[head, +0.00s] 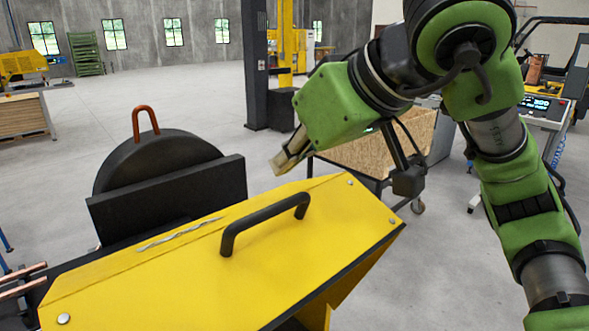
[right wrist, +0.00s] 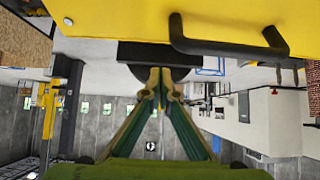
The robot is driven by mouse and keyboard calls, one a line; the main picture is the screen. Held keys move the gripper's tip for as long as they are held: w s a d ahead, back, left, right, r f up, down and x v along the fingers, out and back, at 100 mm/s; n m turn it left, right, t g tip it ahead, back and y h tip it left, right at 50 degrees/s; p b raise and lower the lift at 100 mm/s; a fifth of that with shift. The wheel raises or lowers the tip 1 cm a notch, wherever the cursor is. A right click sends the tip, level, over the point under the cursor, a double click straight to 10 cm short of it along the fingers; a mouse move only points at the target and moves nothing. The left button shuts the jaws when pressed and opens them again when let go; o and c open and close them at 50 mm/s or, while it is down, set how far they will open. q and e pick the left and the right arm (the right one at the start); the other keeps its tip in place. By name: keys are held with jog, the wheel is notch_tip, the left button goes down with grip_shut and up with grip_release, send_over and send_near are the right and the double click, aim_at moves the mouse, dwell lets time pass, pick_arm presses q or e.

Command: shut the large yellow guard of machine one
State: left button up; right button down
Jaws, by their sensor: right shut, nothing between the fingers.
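The large yellow guard (head: 200,262) fills the lower middle of the head view, with a black handle (head: 265,222) on its top face. Its right end stands raised, with a dark gap under its near edge. In the right wrist view the guard (right wrist: 120,20) and its handle (right wrist: 230,42) lie along the top. My right gripper (head: 280,168) is just beyond the guard's far edge, apart from the handle. Its fingertips (right wrist: 160,75) are together in the wrist view with nothing between them. My left gripper is not in view.
Behind the guard stand a black round die (head: 155,160) and a bent copper tube (head: 145,120). Copper tubes (head: 22,280) lie at the lower left. A wooden crate on wheels (head: 385,150) is behind my right arm. A control panel (head: 540,106) stands at the right.

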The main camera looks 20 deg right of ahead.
jog(key=shift+s+d+f+p, duration=0.2)
jog(key=shift+s+f, duration=0.25)
jog(key=shift+f, duration=0.2)
jog(key=shift+s+d+f+p, duration=0.15)
jog(key=shift+s+f, duration=0.25)
jog(key=shift+f, duration=0.2)
jog(key=shift+w, duration=0.1)
